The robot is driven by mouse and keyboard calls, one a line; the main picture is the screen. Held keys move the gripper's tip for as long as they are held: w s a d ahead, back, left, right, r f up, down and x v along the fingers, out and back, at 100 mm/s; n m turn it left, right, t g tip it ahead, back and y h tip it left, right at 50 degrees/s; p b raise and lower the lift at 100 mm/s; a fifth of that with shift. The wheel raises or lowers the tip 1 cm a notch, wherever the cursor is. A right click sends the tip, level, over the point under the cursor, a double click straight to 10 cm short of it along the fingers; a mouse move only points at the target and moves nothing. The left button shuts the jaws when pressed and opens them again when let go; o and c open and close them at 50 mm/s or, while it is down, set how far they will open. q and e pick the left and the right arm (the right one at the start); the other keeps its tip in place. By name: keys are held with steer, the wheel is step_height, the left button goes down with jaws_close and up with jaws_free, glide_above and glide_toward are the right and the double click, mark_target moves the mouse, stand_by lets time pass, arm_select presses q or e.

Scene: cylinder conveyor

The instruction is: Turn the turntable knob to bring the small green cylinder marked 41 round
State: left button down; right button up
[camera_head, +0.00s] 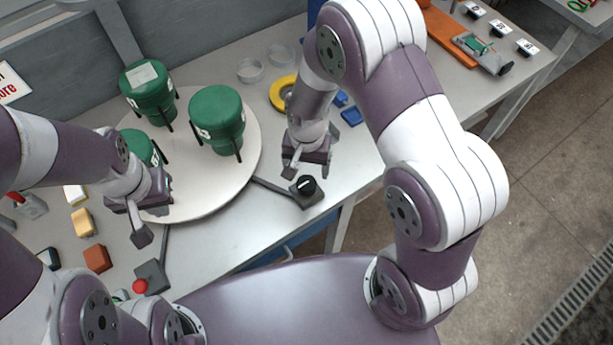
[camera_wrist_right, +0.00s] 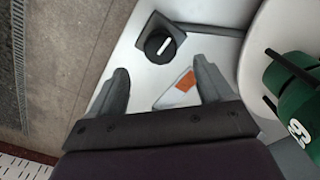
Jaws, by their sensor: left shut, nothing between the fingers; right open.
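The white round turntable (camera_head: 245,150) carries green cylinders on dark legs: one at the back (camera_head: 148,88), one larger at the right (camera_head: 216,120) and one (camera_head: 139,148) partly hidden behind my left arm. Their white markings are not fully readable here, so I cannot tell which is 41. The black knob (camera_head: 305,185) with a white line sits on a grey base beside the turntable. My right gripper (camera_head: 304,168) is open and empty, close to the knob. In the right wrist view the knob (camera_wrist_right: 159,43) lies just beyond the open fingers (camera_wrist_right: 163,85). My left gripper (camera_head: 153,221) is shut and empty over the turntable's front left edge.
A red button (camera_head: 140,286) on a grey base is at the front left. Coloured blocks (camera_head: 83,222) lie at the left. A yellow ring (camera_head: 284,93), clear rings (camera_head: 250,70) and blue pieces (camera_head: 351,116) lie behind the right gripper.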

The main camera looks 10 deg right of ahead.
mark_target(307, 182)
step_height(307, 182, down, 7)
steer(key=shift+p, duration=0.45)
steer(key=shift+f, duration=0.15)
steer(key=c, duration=1)
